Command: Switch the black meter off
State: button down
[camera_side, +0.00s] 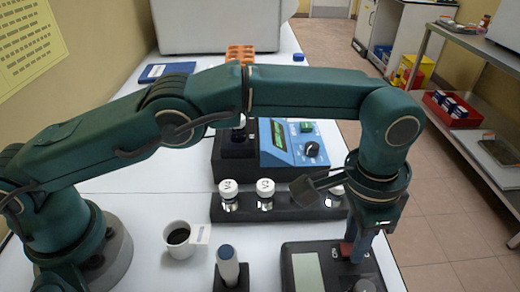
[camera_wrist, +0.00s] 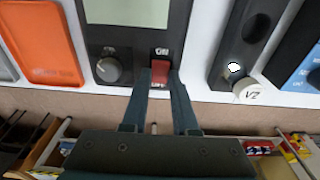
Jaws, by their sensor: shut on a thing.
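The black meter (camera_side: 290,275) stands at the front of the bench in the side view, cut off by the bottom edge. In the wrist view the black meter (camera_wrist: 95,30) shows its pale screen, a round grey knob (camera_wrist: 108,69) and a red rocker switch (camera_wrist: 161,70) between ON and OFF labels. My gripper (camera_wrist: 161,80) reaches over the meter's edge, its two fingers on either side of the red switch and shut on it. In the side view my gripper (camera_side: 358,245) points down at the switch and partly hides it. I cannot tell which way the rocker is tipped.
A black rack (camera_side: 245,213) with several white-capped vials stands behind the meter. A blue instrument (camera_side: 290,143) is farther back. A white cup (camera_side: 180,240) of dark liquid and a pen-like tool (camera_side: 228,265) in a stand are to the left. An orange tray (camera_wrist: 45,45) lies beside the meter.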

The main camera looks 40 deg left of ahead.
jog(key=c, duration=0.7)
grip_release()
jog(key=shift+s+a+t+h, duration=0.2)
jog(key=shift+t+h, duration=0.3)
jog(key=shift+s+a+t+h, duration=0.15)
jog(key=shift+t+h, duration=0.35)
